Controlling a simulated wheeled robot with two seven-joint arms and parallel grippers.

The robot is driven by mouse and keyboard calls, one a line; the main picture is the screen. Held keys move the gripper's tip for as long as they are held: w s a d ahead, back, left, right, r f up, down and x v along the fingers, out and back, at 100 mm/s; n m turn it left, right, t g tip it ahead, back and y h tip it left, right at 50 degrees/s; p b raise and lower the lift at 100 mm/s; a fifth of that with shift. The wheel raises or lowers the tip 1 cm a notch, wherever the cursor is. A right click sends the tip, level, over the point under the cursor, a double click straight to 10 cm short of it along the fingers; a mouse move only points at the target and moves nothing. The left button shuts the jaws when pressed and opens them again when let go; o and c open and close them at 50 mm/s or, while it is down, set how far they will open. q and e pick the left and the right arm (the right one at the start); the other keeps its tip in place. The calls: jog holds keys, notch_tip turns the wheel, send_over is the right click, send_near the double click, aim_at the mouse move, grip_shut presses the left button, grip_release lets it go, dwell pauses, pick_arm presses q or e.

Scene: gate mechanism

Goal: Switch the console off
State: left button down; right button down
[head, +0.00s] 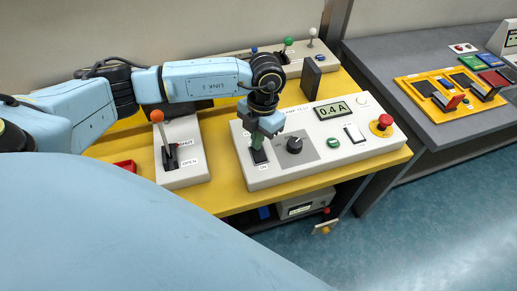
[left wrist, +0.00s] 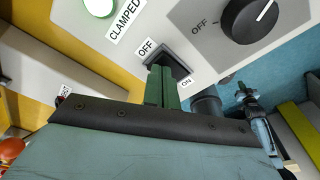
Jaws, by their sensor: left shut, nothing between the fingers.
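The white console (head: 330,135) stands on the yellow bench, and its display (head: 333,110) reads 0.4 A. A black rocker switch (head: 259,156) sits at the console's left end, with an ON label at its front edge. In the left wrist view the rocker (left wrist: 173,62) lies between the OFF label (left wrist: 147,48) and the ON label (left wrist: 187,83). My left gripper (head: 257,141) is shut and empty, pointing down at the rocker. Its green fingers (left wrist: 160,86) hide part of the rocker in the left wrist view. I cannot tell whether they touch it.
A black rotary knob (head: 294,145), a green button (head: 333,143) and a red emergency button (head: 381,122) are on the console. A lever box (head: 180,158) stands to its left. A panel with coloured knobs (head: 288,55) is behind. A grey bench (head: 420,125) stands to the right.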

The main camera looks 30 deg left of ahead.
pick_arm(q)
jog(key=shift+f, duration=0.35)
jog(key=shift+r, duration=0.1)
jog(key=shift+r+p, duration=2.5)
jog(key=shift+r, duration=1.05)
jog(key=shift+f, duration=0.1)
